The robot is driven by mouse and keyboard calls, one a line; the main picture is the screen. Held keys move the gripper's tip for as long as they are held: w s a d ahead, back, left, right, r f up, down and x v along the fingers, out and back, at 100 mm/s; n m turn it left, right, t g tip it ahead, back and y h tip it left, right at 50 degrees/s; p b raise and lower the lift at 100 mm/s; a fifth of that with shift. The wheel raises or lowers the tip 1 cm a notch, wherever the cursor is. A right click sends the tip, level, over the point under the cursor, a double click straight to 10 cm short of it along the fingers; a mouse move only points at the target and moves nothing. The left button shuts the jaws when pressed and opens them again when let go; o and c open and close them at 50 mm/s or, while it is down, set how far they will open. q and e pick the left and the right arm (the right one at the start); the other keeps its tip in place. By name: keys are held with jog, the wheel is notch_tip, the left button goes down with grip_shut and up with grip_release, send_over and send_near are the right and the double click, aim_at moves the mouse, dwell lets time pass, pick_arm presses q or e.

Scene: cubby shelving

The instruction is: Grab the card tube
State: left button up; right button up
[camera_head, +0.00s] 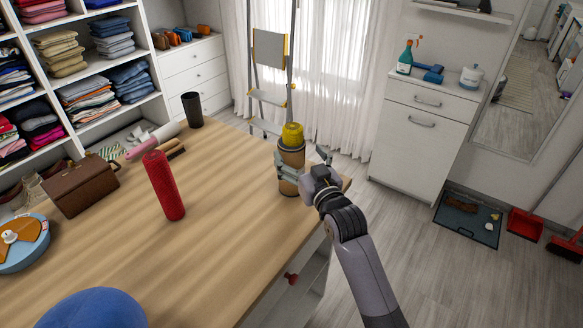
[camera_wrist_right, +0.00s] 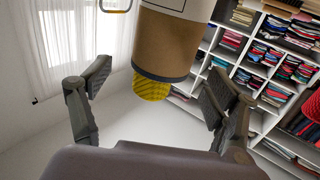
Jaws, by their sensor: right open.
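The card tube (camera_head: 291,156), brown with a pale band, stands upright near the right far edge of the wooden table. A yellow textured piece (camera_head: 293,134) shows at its top. My right gripper (camera_head: 304,160) is at the tube, with one finger across the tube's front and the other to its right. In the right wrist view the card tube (camera_wrist_right: 167,45) appears inverted between the spread fingers of the right gripper (camera_wrist_right: 157,86), with visible room on both sides. The yellow piece (camera_wrist_right: 151,90) shows there too. My left gripper is not in view.
On the table (camera_head: 230,235) stand a red roll (camera_head: 164,186), a black cup (camera_head: 192,110), a brown case (camera_head: 80,188) and a blue round object (camera_head: 92,310). A stepladder (camera_head: 270,55) stands behind. The table between the red roll and the tube is clear.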

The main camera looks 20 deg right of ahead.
aim_at(295, 149)
jog(key=shift+w+a+p, duration=0.15)
jog(key=shift+w+p, duration=0.25)
jog(key=shift+w, duration=0.95)
jog(key=shift+w+a+p, duration=0.15)
jog(key=shift+w+p, duration=0.2)
jog(key=shift+w, duration=0.95)
jog(key=shift+s, duration=0.1)
jog(key=shift+c, duration=0.6)
jog(key=shift+r, duration=0.1)
jog(key=c, duration=1.5)
